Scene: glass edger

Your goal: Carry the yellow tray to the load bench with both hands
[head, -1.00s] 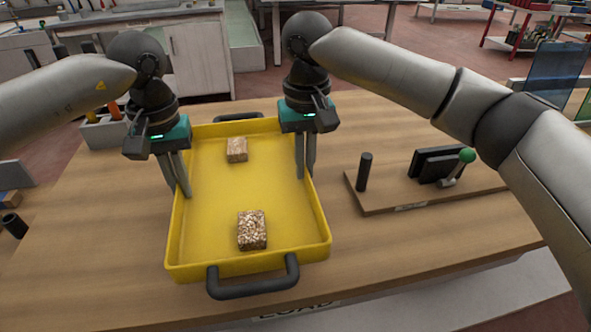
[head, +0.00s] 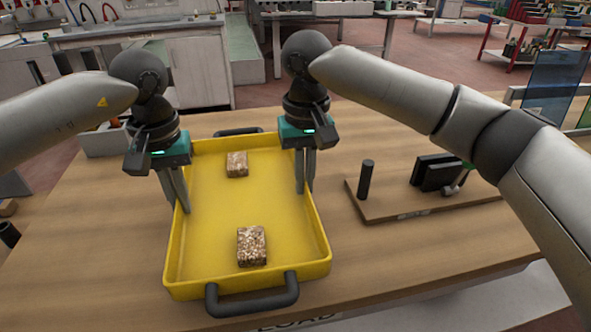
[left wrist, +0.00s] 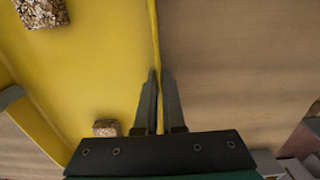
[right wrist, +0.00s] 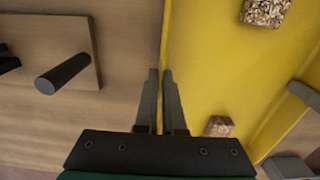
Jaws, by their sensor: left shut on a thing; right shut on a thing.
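The yellow tray (head: 212,271) lies over the wooden bench top with two speckled brown blocks (head: 252,246) (head: 237,164) in it. The bench front carries a partly hidden "LOAD" label (head: 300,322). My left gripper (head: 180,208) is shut on the tray's left wall, and the left wrist view shows its fingers (left wrist: 158,75) either side of that wall. My right gripper (head: 304,188) is shut on the right wall, which also shows between its fingers (right wrist: 163,75) in the right wrist view. I cannot tell whether the tray's underside touches the bench.
Right of the tray, a wooden board (head: 400,207) carries a black post (head: 366,180) and a black clamp block (head: 435,172) with a green-knobbed lever. A grey bin (head: 103,140) stands at the back left. Bare bench lies between tray and board.

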